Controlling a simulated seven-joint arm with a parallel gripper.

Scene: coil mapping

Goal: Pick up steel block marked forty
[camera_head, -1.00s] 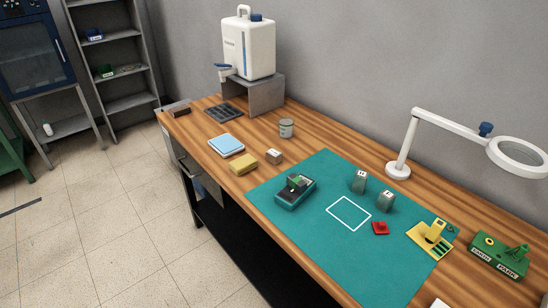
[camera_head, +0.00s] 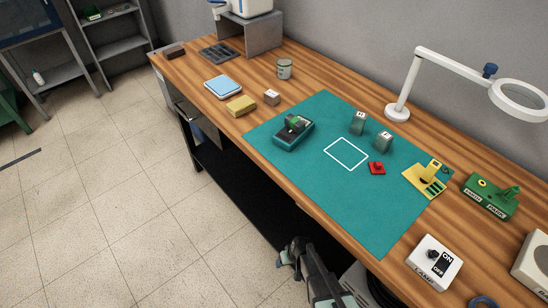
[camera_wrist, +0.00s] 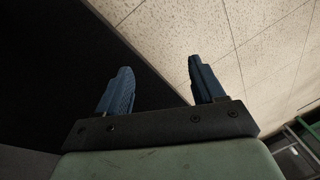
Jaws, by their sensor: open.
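Two grey steel blocks stand upright on the green mat (camera_head: 345,210): one at the back (camera_head: 358,122), one closer to the front right (camera_head: 384,141). Each has a pale label on top, too small to read, so I cannot tell which is marked forty. A smaller block with a pale face (camera_head: 272,97) sits on the bare wood left of the mat. My gripper (camera_head: 284,262) is low in front of the bench, well away from the blocks. In the wrist view its two blue fingers (camera_wrist: 160,68) are spread with nothing between them; floor and dark bench underside lie beyond.
A dark green device (camera_head: 294,132), a white outlined square (camera_head: 346,154), a red piece (camera_head: 377,168) and a yellow fixture (camera_head: 424,180) are on the mat. A white lamp (camera_head: 398,110) stands behind. A switch box (camera_head: 434,262) sits at front right. The mat's front is clear.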

